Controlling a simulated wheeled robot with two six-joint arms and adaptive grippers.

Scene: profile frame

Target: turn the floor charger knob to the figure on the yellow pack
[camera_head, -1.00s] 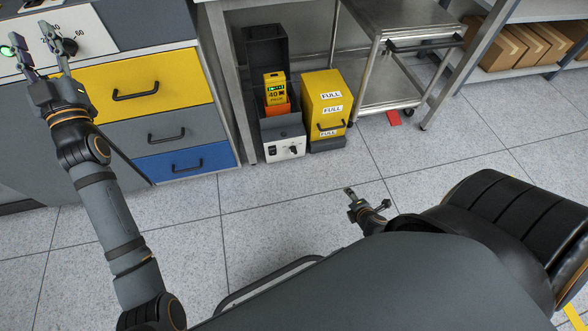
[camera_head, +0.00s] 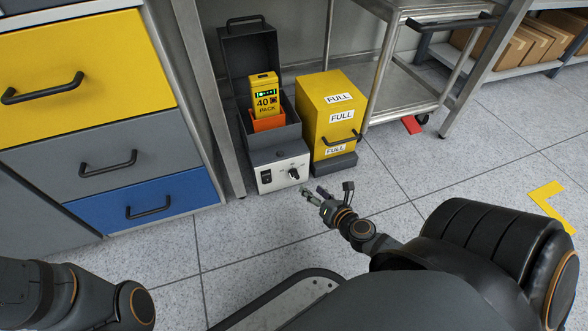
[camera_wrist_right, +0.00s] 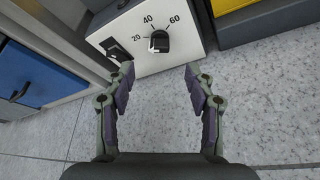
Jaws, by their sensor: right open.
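The floor charger (camera_head: 277,175) is a dark box with an open lid and a white front panel. Its black knob (camera_head: 293,173) also shows in the right wrist view (camera_wrist_right: 159,42), among the figures 20, 40 and 60. I cannot tell exactly which figure its pale mark points at. The yellow pack (camera_head: 264,93) stands upright in an orange holder in the charger and reads 40. My right gripper (camera_head: 326,196) is open and empty, in front of the panel; in the wrist view its fingertips (camera_wrist_right: 160,71) are apart, short of the knob. My left gripper is out of view.
A yellow FULL box (camera_head: 326,115) stands right of the charger. A table leg (camera_head: 208,100) and a drawer cabinet (camera_head: 80,123) are at its left. A black rocker switch (camera_wrist_right: 114,49) is left of the knob. Floor in front is clear.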

